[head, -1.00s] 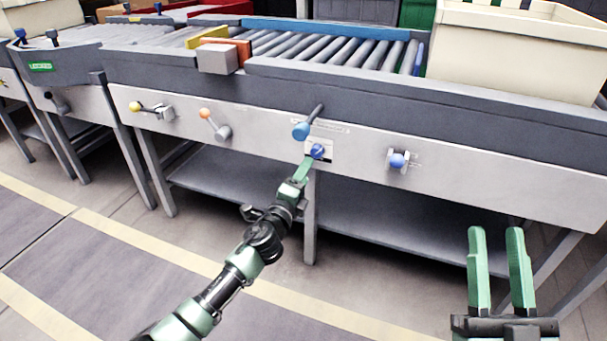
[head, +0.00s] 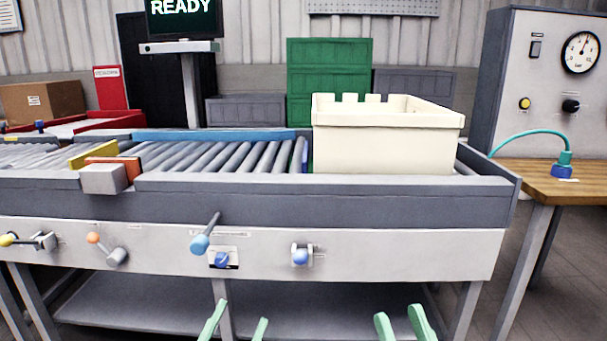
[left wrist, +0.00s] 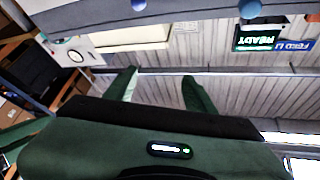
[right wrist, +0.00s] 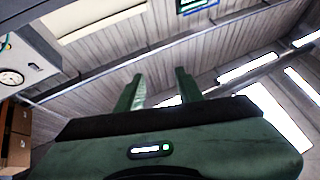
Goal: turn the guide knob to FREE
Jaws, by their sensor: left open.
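A dark blue knob (head: 222,260) sits on a small white label plate on the pale front panel (head: 400,255) of the conveyor. Its label is too small to read, so its setting cannot be told. A light blue lever (head: 199,243) is just up and left of it, and another blue knob (head: 300,257) is to its right. My left gripper (head: 238,325) is open and empty, below the dark blue knob and apart from it. My right gripper (head: 403,322) is open and empty, further right below the panel. Both grippers' spread fingers also show in the wrist views.
An orange-tipped lever (head: 94,238) and a yellow-tipped one (head: 8,240) are further left on the panel. A cream bin (head: 385,150) stands on the conveyor rollers. A wooden table (head: 560,185) and a gauge cabinet (head: 535,90) are at right. A lower shelf (head: 300,305) lies beneath.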

